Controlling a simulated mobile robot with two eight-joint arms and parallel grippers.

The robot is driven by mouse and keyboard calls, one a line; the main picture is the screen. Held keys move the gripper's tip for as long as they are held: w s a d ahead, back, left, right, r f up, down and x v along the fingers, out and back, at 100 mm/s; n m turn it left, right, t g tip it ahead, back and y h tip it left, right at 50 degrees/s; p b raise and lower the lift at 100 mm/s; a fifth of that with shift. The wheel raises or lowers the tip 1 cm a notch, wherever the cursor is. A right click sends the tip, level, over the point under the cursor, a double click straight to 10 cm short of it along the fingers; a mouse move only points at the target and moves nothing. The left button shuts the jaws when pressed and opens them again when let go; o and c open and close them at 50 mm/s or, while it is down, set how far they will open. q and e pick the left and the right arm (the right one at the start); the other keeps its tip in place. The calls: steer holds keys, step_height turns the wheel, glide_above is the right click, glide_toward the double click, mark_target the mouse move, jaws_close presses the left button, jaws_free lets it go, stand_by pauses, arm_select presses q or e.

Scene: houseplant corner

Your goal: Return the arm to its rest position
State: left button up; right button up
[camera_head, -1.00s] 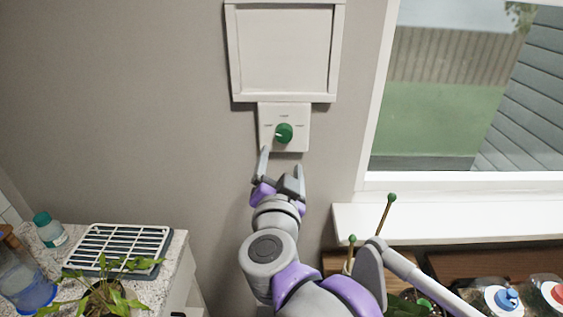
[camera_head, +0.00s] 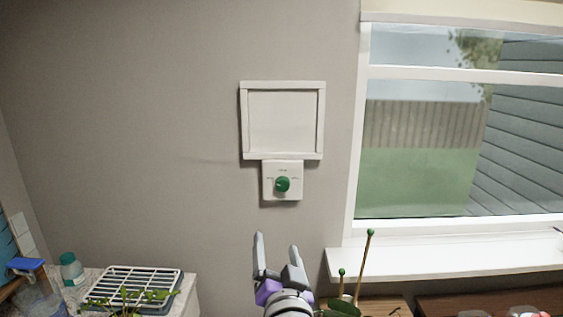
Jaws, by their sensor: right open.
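My right gripper (camera_head: 277,262) shows at the bottom middle of the head view, its two grey fingers pointing up and spread apart with nothing between them. It is below and clear of the white wall plate (camera_head: 270,193) with the green knob (camera_head: 282,184). The rest of my right arm runs out of the bottom of the view. My left gripper does not show.
A white frame panel (camera_head: 283,121) is on the wall above the knob. A counter with a white rack (camera_head: 135,283), a teal-capped bottle (camera_head: 71,268) and a plant is at lower left.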

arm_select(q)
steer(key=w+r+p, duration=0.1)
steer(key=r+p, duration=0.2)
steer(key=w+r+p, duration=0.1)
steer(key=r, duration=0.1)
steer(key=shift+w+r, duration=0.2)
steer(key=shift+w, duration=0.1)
arm_select(e)
steer(key=s+d+f+n+g, duration=0.1)
steer(key=s+d+f+g, duration=0.3)
steer(key=f, duration=0.5)
steer(key=s+d+f+n+g+h, duration=0.1)
steer(key=s+d+f+g, duration=0.3)
steer(key=s+d+f, duration=0.4)
steer(key=s+d+f+n+g+h, duration=0.1)
steer(key=s+d+f+g, duration=0.3)
steer(key=f, duration=0.8)
steer(key=s+d+n, duration=0.1)
steer(key=s+d, duration=0.1)
steer(key=s, duration=0.1)
steer(key=shift+s+d+g, duration=0.3)
steer(key=shift+s+d, duration=0.05)
steer(key=shift+d, duration=0.05)
